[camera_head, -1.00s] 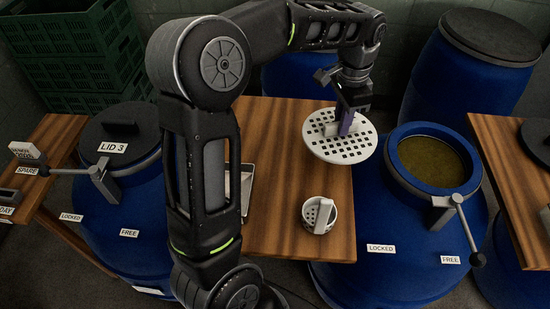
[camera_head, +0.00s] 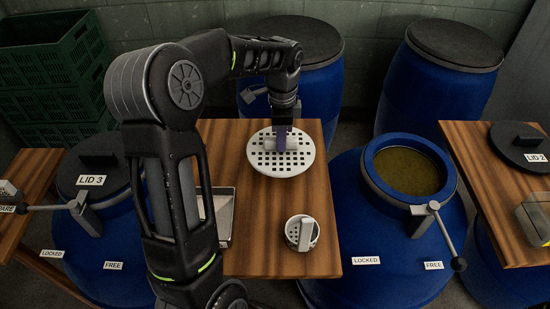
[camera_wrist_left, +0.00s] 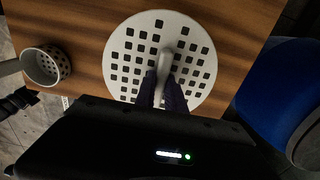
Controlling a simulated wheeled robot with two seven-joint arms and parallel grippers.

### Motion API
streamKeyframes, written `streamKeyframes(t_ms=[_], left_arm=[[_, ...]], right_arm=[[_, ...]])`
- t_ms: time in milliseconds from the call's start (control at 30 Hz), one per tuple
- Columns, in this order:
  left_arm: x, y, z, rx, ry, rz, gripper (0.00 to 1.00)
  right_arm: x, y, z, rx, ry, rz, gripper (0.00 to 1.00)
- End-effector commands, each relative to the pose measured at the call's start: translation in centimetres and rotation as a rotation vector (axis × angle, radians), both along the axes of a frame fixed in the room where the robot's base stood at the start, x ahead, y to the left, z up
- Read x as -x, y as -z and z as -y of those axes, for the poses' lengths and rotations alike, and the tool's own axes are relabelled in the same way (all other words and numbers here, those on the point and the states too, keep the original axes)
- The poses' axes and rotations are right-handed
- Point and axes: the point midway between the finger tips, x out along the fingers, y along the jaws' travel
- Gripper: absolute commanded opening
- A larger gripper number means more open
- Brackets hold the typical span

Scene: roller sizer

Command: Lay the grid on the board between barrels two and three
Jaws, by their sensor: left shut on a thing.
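The grid (camera_head: 291,166) is a round white plate with square holes and a raised handle. It is level over the far part of the wooden board (camera_head: 262,222), between the barrel with LID 3 (camera_head: 93,180) and the open barrel (camera_head: 352,235). I cannot tell whether it touches the board or hovers just above. My left gripper (camera_head: 282,142) is upright over it, shut on its handle. In the left wrist view the dark fingers (camera_wrist_left: 168,92) hold the handle at the middle of the grid (camera_wrist_left: 123,62). My right gripper is not in view.
A perforated cup (camera_head: 301,233) stands on the near right of the board. A metal tray (camera_head: 224,215) lies at its left, partly behind my arm. The open barrel's lever (camera_head: 447,230) sticks out to the right. Blue barrels (camera_head: 437,95) stand behind the board.

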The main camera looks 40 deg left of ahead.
Motion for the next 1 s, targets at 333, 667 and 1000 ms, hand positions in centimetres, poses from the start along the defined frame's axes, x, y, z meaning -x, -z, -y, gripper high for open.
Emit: streamKeyframes(t_ms=[333, 667, 1000], left_arm=[[0.0, 1.9, 0.0, 0.0, 0.0, 0.001, 0.0], [0.0, 4.5, 0.0, 0.001, 0.0, -0.003, 0.0], [0.0, 5.7, 0.0, 0.0, 0.0, 0.001, 0.0]], right_arm=[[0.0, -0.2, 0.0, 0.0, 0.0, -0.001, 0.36], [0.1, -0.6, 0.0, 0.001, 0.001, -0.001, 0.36], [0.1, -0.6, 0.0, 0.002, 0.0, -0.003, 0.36]])
